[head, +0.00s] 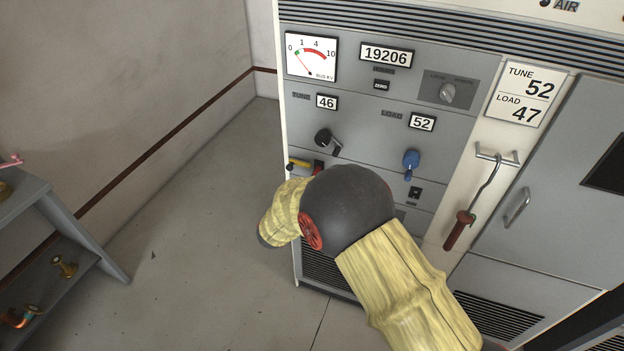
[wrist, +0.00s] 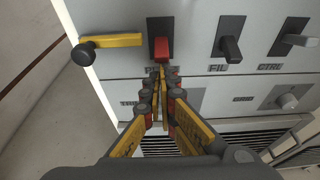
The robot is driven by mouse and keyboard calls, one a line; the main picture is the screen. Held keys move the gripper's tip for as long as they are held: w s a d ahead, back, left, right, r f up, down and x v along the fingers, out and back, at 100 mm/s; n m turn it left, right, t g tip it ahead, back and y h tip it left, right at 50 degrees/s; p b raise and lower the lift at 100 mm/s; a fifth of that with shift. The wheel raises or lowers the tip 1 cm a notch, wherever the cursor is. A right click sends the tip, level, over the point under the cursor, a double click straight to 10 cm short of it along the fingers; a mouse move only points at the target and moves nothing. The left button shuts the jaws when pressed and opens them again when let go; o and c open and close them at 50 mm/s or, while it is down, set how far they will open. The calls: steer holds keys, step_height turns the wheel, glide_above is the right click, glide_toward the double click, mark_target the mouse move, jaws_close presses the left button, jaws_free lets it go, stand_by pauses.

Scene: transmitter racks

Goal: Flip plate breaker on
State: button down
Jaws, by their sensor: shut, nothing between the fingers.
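The plate breaker (wrist: 161,50) is a red lever on a black plate, in the upper middle of the wrist view. Its label below starts with P and is partly covered by my fingers. The red lever shows over the lower half of its plate; I cannot tell its on or off state from this angle. My gripper (wrist: 160,72) is shut and empty, its yellow and black fingers together just below the red lever. I cannot tell whether the tips touch it. In the head view, my arm hides the gripper and most of the lower breaker panel.
A yellow bar with a black knob (wrist: 86,52) sticks out at left. A hook with a red handle (head: 460,229) hangs on the rack. Shelves (head: 62,220) stand at left; floor between is clear.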

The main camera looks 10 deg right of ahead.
steer(key=r+g+y+p, duration=0.1)
steer(key=p, duration=0.2)
steer(key=shift+s+a, duration=0.15)
steer(key=shift+r, duration=0.15)
steer(key=shift+r+p, duration=0.45)
steer(key=shift+r, duration=0.25)
step_height(320, 180, down, 5)
steer(key=s+b, duration=0.1)
steer(key=b, duration=0.3)
steer(key=s+a+r+p, duration=0.3)
steer(key=s+a+r, duration=0.2)
steer(key=s+r, duration=0.1)
steer(key=shift+s+a+r, duration=0.15)
steer(key=shift+s+r, duration=0.1)
steer(key=shift+r, duration=0.25)
